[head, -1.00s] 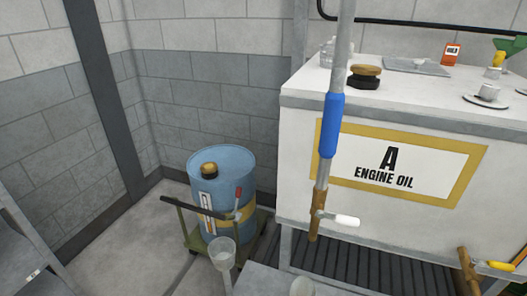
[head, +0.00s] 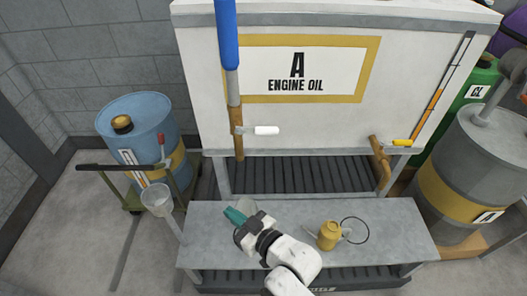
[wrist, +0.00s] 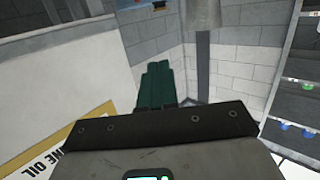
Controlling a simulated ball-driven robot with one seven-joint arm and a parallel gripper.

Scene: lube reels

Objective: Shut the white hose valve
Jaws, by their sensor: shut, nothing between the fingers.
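The white hose valve (head: 266,130) is a white lever in the head view. It sticks out sideways to the right from the brass fitting (head: 237,132) at the lower end of a hanging pipe with a blue sleeve (head: 227,38). It hangs in front of the engine oil tank. My gripper (head: 234,215), with green fingers, is below the valve and apart from it, over the grey bench. In the wrist view the green fingers (wrist: 157,84) are together with nothing between them. The valve is not seen in the wrist view.
The white tank (head: 200,85) stands behind the pipe, with a yellow-handled tap (head: 402,142) at right. A yellow oil can (head: 328,235) stands on the grey bench (head: 395,225). A blue drum (head: 138,130) with a funnel (head: 156,198) beside it is at left.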

